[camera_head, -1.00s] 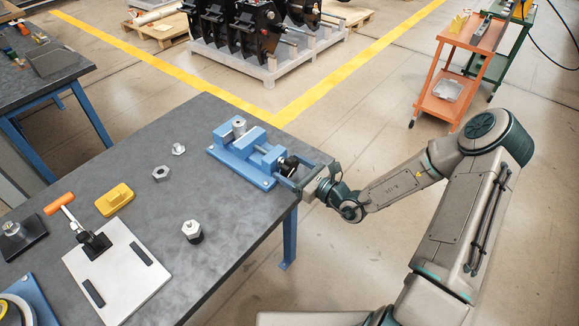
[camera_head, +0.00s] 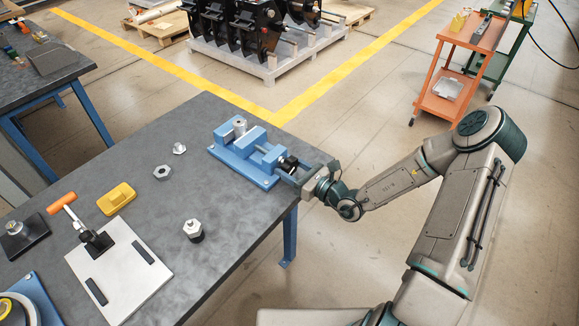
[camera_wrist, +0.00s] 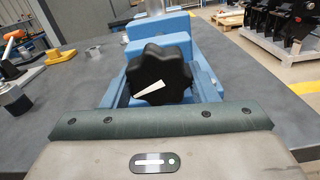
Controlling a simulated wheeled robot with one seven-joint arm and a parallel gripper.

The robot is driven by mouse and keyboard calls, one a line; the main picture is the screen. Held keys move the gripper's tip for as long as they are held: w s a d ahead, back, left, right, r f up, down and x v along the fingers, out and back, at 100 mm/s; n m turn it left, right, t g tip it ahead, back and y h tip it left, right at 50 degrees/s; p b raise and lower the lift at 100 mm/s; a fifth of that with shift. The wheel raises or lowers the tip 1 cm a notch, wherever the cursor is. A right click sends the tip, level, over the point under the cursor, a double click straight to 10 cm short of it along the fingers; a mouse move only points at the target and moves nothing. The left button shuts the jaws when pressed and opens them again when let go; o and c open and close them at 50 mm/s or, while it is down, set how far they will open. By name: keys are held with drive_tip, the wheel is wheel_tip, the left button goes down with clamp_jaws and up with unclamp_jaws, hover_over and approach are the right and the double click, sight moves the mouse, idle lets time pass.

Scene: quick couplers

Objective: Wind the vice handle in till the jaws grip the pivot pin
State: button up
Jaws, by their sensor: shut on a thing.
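The blue vice (camera_head: 240,153) lies at the far right corner of the grey workbench. A metal pivot pin (camera_head: 239,128) stands upright between its jaws at the far end; I cannot tell whether the jaws touch it. The black lobed vice handle (camera_head: 288,164) is at the vice's near right end. It fills the middle of the wrist view (camera_wrist: 159,74), with a white pointer mark toward the lower left. My gripper (camera_head: 297,172) is at the handle from the bench's edge side, shut on it. Its fingers are mostly hidden in the wrist view.
Hex fittings (camera_head: 162,172), a yellow block (camera_head: 117,198), a dark-based fitting (camera_head: 193,230) and a white plate (camera_head: 140,287) with an orange-handled clamp (camera_head: 62,203) lie left of the vice. An orange cart (camera_head: 460,70) stands on the floor behind my arm.

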drive_tip(key=o, duration=1)
drive_tip(key=shift+d, duration=0.1)
drive_tip(key=b+v, duration=0.2)
drive_tip(key=v, duration=1.1)
drive_tip(key=shift+s+d, duration=0.25)
